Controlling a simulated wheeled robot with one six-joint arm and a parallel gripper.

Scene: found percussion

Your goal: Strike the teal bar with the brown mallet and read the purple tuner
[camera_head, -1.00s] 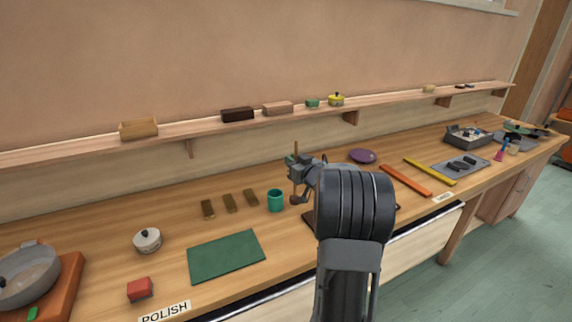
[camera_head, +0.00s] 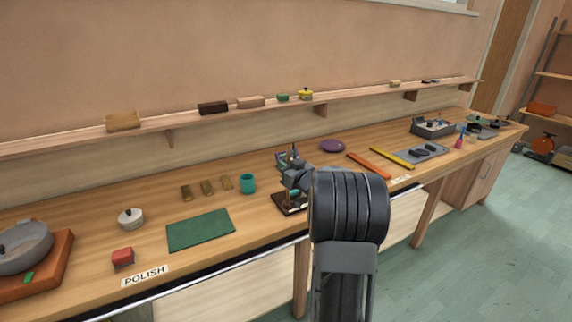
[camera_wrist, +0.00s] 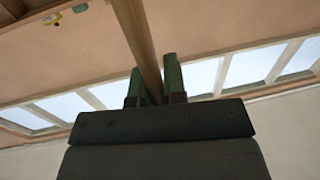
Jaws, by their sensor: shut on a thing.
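My gripper (camera_wrist: 154,80) is shut on a brown wooden stick (camera_wrist: 137,35) in the wrist view, which I take for the handle of the brown mallet. In the head view my gripper is small and partly hidden by my own arm, above a dark brown base (camera_head: 290,205) near the bench's front edge. A thin upright brown stick (camera_head: 293,148) shows there. I cannot make out the mallet head. No teal bar shows clearly; a teal cup (camera_head: 248,184) stands left of my gripper. Small bluish things behind the gripper are too small to tell. I cannot identify the purple tuner.
The bench (camera_head: 80,228) holds a green mat (camera_head: 200,230), three brownish blocks, a white lidded pot (camera_head: 131,218), a red block (camera_head: 123,258), a purple disc (camera_head: 332,145) and orange and yellow strips (camera_head: 369,166). A shelf (camera_head: 70,145) runs behind. Floor (camera_head: 480,240) at right is clear.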

